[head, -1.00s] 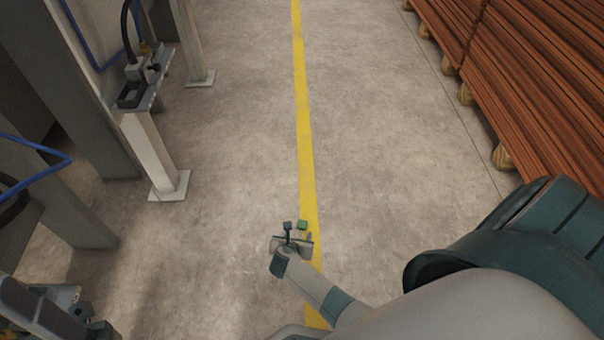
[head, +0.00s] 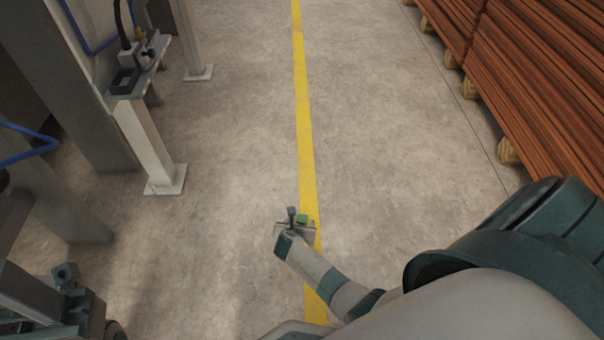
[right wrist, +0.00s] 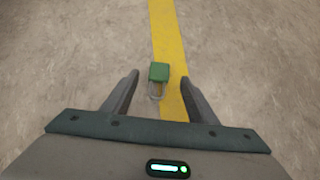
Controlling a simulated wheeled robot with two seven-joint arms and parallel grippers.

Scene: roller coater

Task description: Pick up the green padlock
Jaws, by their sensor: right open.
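The small green padlock (head: 302,219) is by the yellow floor line in the head view, close to the fingers of my right gripper (head: 297,221). In the right wrist view, the padlock's green body (right wrist: 159,72) and its pale metal shackle show between the two open fingers of my right gripper (right wrist: 160,80). The shackle points toward the palm. There is a gap on each side, and neither finger visibly touches the padlock. I cannot tell the height of the gripper above the floor. My left gripper is not in view.
The yellow line (head: 304,120) runs down the concrete floor. Stacked reddish-brown boards (head: 535,80) on wooden supports stand on the right. A grey machine frame with a post (head: 145,145) and blue hoses stands on the left. The floor between is clear.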

